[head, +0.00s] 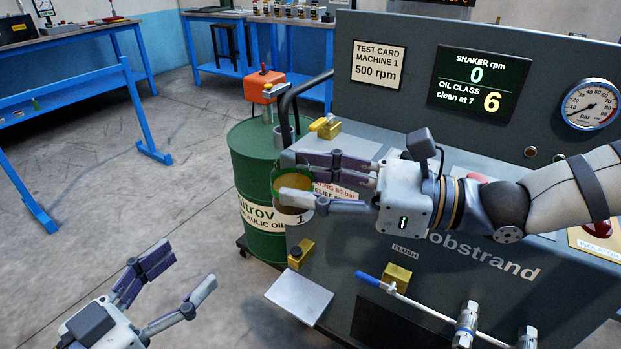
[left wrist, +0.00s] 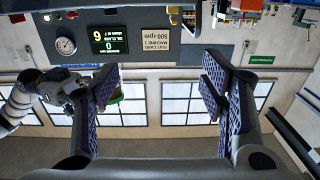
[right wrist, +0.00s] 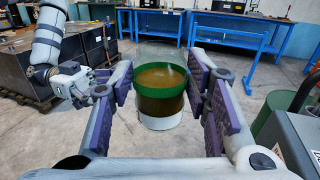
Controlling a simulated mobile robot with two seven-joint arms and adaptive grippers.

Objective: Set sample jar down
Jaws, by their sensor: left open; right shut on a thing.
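The sample jar (right wrist: 160,105) is clear with a green rim, brown-amber oil and a white lower band. It stands upright between the fingers of my right gripper (head: 306,180). That gripper is shut on it and holds it in the air beside the machine's left edge, near the green drum. The jar (head: 289,181) is partly covered by the fingers in the head view. My left gripper (head: 186,268) is open and empty, low at the left over the floor. A small grey metal shelf (head: 299,298) sticks out from the machine front, below the jar.
The grey machine (head: 460,255) bears a display, gauge, brass blocks and a blue-handled lever (head: 380,282). A green oil drum (head: 258,165) with an orange-topped pump (head: 264,86) stands left of it. Blue benches (head: 60,98) stand behind.

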